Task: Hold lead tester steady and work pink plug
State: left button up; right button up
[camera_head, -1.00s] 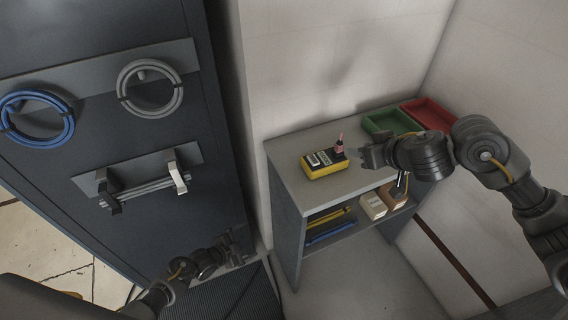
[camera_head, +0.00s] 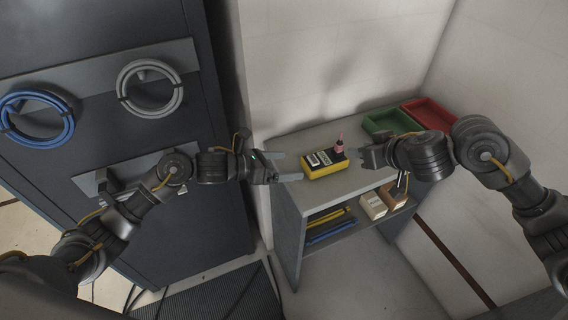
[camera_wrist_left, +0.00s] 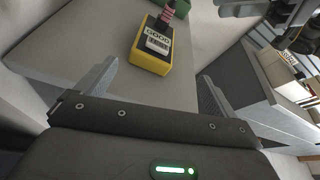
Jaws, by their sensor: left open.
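The lead tester (camera_head: 325,170) is a yellow box with a dark top and pale labels, lying on the grey shelf unit's top. It also shows in the left wrist view (camera_wrist_left: 150,61). The pink plug (camera_head: 339,147) stands upright at the tester's right end; in the left wrist view its pink part (camera_wrist_left: 169,12) is cut by the top edge. My left gripper (camera_head: 293,166) is open and empty, its fingers pointing at the tester's left end, apart from it in the left wrist view. My right gripper (camera_head: 364,154) is close to the tester's right end; its jaw opening is unclear.
Green (camera_head: 390,123) and red (camera_head: 428,113) trays stand at the back right of the shelf top (camera_head: 297,143). Small boxes (camera_head: 373,206) and blue and yellow items sit on the lower shelf. A dark cabinet with coiled cables (camera_head: 150,88) stands at left.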

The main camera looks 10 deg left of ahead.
aim_at(307, 164)
pick_arm(q)
jog(key=w+d+f+m, duration=0.1)
jog(key=w+d, duration=0.1)
jog(key=w+d+f, duration=0.2)
jog(key=d, duration=0.1)
jog(key=w+d+f+m, duration=0.1)
jog(key=w+d, duration=0.1)
jog(key=d, duration=0.1)
jog(key=shift+d+f+m+y, duration=0.1)
jog(key=shift+f+m+y, duration=0.1)
jog(key=shift+m+y, duration=0.15)
dwell(0.4)
jog(key=c, duration=1.2)
